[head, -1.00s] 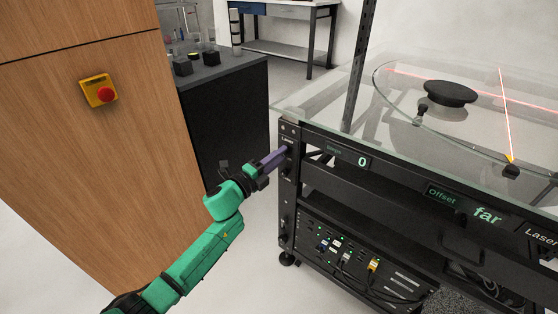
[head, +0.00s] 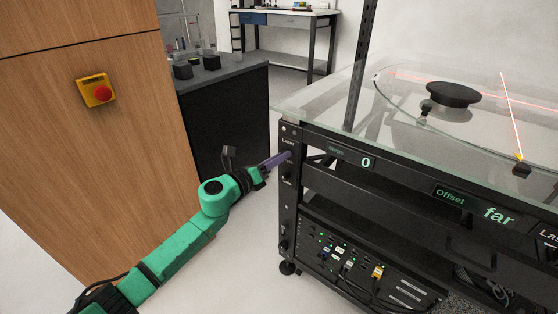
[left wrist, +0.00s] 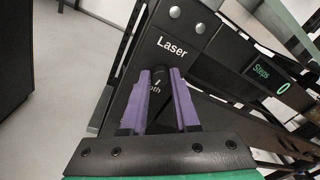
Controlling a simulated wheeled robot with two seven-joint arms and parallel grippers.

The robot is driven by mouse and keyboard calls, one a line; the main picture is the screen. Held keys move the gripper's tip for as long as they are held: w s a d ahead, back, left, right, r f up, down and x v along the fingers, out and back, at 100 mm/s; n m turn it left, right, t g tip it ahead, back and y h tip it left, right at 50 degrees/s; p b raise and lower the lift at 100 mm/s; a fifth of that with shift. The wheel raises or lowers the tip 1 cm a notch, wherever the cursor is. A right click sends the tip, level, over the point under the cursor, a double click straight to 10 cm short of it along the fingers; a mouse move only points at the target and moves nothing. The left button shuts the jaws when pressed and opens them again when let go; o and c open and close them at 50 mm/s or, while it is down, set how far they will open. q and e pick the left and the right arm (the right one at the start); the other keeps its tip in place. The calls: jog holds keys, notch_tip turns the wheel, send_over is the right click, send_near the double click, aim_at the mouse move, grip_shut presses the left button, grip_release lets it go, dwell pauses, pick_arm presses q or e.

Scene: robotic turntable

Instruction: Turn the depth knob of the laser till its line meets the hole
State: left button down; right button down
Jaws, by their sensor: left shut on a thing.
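The laser depth knob (left wrist: 160,71) is a small black knob on the dark front post, below the word "Laser". My left gripper (head: 286,156) reaches it from the left, and its purple fingers (left wrist: 161,78) are shut on it in the left wrist view. The fingers partly cover the label under the knob. A red laser line (head: 511,115) runs across the glass turntable to a small black block with a yellow tip (head: 521,167). I cannot make out the hole. My right gripper is in neither view.
The steps display (head: 366,162) reads 0 and the offset display (head: 498,214) reads "far". A black disc (head: 453,95) stands on the turntable. A wooden cabinet (head: 90,170) with a red stop button (head: 102,93) is at left.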

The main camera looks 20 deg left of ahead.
pick_arm(q)
jog(key=shift+f+m, duration=0.15)
jog(key=shift+m, duration=0.55)
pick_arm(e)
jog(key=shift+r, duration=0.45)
pick_arm(q)
jog(key=c, duration=0.7)
grip_release()
jog(key=shift+o, duration=0.2)
jog(key=b+v, duration=0.1)
jog(key=v, duration=1.3)
jog(key=shift+s+r, duration=0.3)
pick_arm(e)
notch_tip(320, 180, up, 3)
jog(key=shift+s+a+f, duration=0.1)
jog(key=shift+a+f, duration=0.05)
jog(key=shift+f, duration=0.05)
pick_arm(q)
jog(key=shift+a, duration=0.1)
